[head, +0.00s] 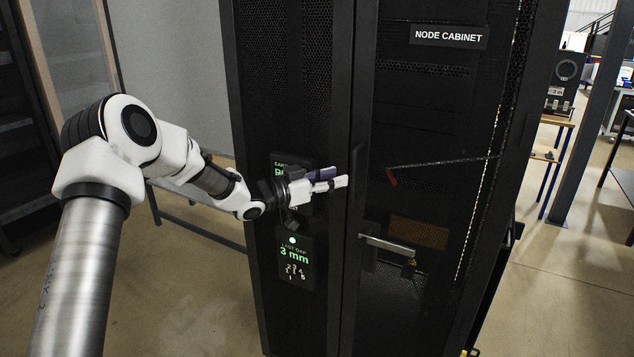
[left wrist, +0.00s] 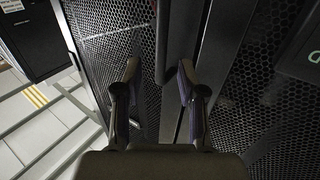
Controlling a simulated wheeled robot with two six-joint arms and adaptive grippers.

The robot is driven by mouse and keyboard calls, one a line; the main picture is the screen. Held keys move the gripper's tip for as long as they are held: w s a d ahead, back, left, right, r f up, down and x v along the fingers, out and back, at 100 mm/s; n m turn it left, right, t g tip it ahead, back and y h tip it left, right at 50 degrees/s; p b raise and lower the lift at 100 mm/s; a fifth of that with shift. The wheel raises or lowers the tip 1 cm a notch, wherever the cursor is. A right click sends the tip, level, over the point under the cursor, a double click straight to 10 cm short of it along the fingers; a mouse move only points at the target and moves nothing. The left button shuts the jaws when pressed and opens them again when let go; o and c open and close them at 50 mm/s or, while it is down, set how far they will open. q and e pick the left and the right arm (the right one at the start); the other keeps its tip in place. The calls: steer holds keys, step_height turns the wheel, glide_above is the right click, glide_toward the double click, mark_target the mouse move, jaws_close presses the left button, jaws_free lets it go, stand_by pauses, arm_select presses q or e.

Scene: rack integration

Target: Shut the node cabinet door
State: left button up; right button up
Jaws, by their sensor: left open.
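The black node cabinet (head: 440,110) stands at centre right in the head view, with a white NODE CABINET label (head: 448,36) near its top. An upright dark handle (head: 357,168) shows along its left front edge. I cannot tell whether the door is fully closed against the frame. My left gripper (head: 340,177) is open, its fingers pointing right, close to the handle. In the left wrist view my fingers (left wrist: 158,75) are apart, with dark perforated panels and an upright bar beyond them. Contact with the handle cannot be told. My right gripper is not in view.
A silver bar (head: 387,243) and a small red part (head: 392,178) show on the cabinet. A grey frame (head: 195,225) stands at left.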

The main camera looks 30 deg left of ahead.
arm_select(q)
steer(key=v, duration=0.6)
steer(key=shift+f, duration=0.1)
steer(key=shift+a, duration=0.1)
